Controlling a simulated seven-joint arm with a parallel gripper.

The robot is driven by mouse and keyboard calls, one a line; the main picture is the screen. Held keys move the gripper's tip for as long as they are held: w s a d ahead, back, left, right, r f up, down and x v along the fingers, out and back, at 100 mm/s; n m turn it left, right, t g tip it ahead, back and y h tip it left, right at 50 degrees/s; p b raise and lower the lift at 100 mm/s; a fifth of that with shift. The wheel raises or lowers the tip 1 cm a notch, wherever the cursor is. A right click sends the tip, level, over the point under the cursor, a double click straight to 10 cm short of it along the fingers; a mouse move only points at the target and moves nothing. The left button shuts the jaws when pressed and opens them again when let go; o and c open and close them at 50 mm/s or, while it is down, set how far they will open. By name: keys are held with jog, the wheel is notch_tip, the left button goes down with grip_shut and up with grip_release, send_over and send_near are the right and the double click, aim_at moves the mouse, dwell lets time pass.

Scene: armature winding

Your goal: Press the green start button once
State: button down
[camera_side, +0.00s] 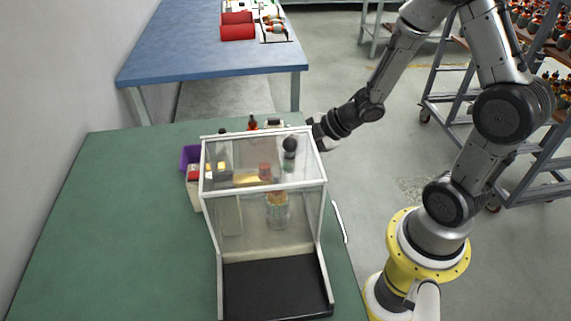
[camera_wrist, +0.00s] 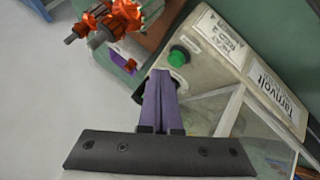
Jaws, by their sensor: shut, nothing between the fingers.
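The green button (camera_wrist: 177,57) is a round domed cap in a dark ring on the pale machine panel (camera_wrist: 205,75) in the wrist view. My gripper (camera_wrist: 160,74) is shut and empty, its purple fingers together. In that view the fingertips are just below and left of the button; I cannot tell the gap in depth. A dark green round part (camera_wrist: 138,97) is partly hidden behind the fingers. In the side view my gripper end (camera_side: 318,130) is at the machine's back right corner. The button cannot be made out there.
The machine has a clear guard (camera_side: 265,210) with a pale frame on the green table (camera_side: 110,220). A purple bin (camera_side: 190,157) stands at its left. Orange-wound armatures (camera_wrist: 112,20) lie at upper left in the wrist view. A blue table (camera_side: 205,50) is behind.

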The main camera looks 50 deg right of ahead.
jog(key=shift+r, duration=0.1)
notch_tip(320, 180, up, 5)
jog(key=shift+f, duration=0.1)
dwell(0.5)
dwell(0.5)
notch_tip(320, 180, up, 15)
jog(key=m+t+h, duration=0.2)
jog(key=t, duration=0.2)
jog(key=s+d+r+m+h, duration=0.2)
jog(key=s+r+m+h, duration=0.2)
jog(key=m, duration=0.1)
jog(key=s+a+f+m+g+y, duration=0.1)
jog(key=s+f+m+g, duration=0.2)
jog(key=s, duration=0.4)
jog(key=s+a+f+m+g, duration=0.2)
jog(key=s+f+m+g, duration=0.1)
jog(key=s, duration=0.5)
jog(key=shift+s+f+m+g+y, duration=0.3)
jog(key=shift+f+m+y, duration=0.1)
jog(key=shift+m, duration=0.3)
